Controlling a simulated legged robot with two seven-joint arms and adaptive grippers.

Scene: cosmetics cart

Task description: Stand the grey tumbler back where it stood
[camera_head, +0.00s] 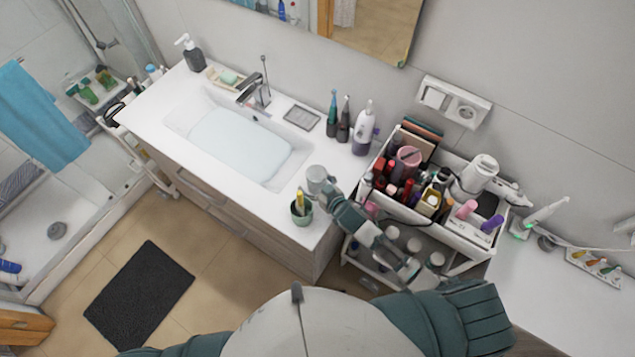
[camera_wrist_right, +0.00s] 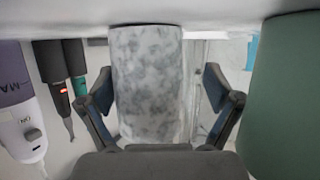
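The grey tumbler (camera_head: 317,177), mottled grey, is upright at the front right of the white counter, and its base seems to meet the surface. My right gripper (camera_head: 331,189) is at it from the lower right. In the wrist view, which is upside down, the tumbler (camera_wrist_right: 148,85) is between the two fingers of my right gripper (camera_wrist_right: 160,90). The fingers are spread; a gap shows beside the right-hand finger, while the left-hand finger is close to the wall. My left gripper is out of view.
A green cup (camera_head: 301,212) with a yellow item stands close beside the tumbler; it also shows in the wrist view (camera_wrist_right: 285,95). Bottles (camera_head: 343,120) stand behind, by the wall. The crowded cart (camera_head: 465,240) is to the right, the sink (camera_head: 240,145) to the left.

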